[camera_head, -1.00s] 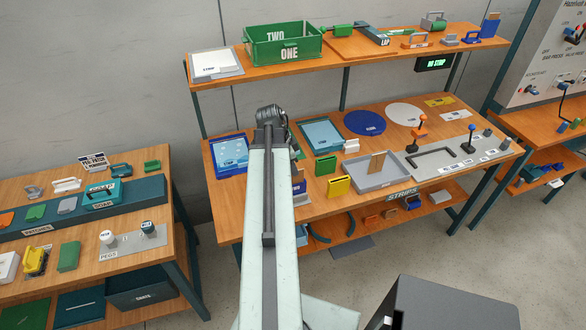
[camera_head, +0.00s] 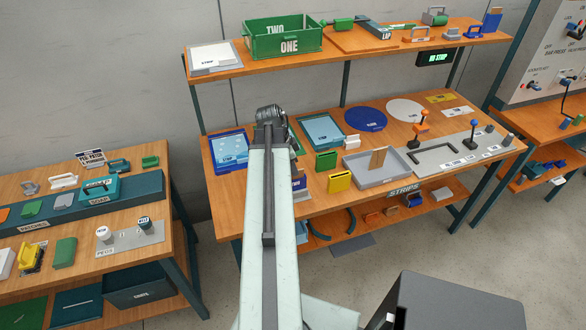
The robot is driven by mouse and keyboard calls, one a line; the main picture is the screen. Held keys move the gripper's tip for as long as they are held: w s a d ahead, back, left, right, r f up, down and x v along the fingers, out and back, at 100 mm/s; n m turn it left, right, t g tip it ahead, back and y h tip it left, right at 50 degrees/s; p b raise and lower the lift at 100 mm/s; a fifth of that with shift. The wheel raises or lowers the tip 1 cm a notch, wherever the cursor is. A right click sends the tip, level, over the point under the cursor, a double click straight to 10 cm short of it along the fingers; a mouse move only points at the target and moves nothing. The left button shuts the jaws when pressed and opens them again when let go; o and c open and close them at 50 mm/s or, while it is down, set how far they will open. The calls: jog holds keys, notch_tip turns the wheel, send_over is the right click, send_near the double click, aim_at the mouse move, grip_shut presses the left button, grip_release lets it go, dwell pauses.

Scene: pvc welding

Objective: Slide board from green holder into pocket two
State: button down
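A small upright green holder (camera_head: 326,160) stands on the middle bench, just right of my arm. I cannot tell whether a board is inside it. A green open-top crate (camera_head: 284,42) on the upper shelf bears the words TWO and ONE, TWO on the far wall and ONE on the near wall. My arm reaches forward from the bottom of the view, its dark far joint in front of the bench. My gripper is not visible, and the arm hides part of the bench behind it.
A yellow holder (camera_head: 339,182) stands in front of the green one. A grey tray (camera_head: 372,181) with a brown piece lies to their right. A blue tray (camera_head: 229,160) is left of my arm. A dark box (camera_head: 455,305) fills the lower right.

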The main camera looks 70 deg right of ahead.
jog(key=shift+f, duration=0.3)
jog(key=c, duration=1.5)
grip_release()
jog(key=shift+c, duration=0.2)
jog(key=shift+r, duration=0.2)
jog(key=p+v, duration=0.7)
jog(key=shift+r, duration=0.35)
jog(key=shift+f, duration=0.15)
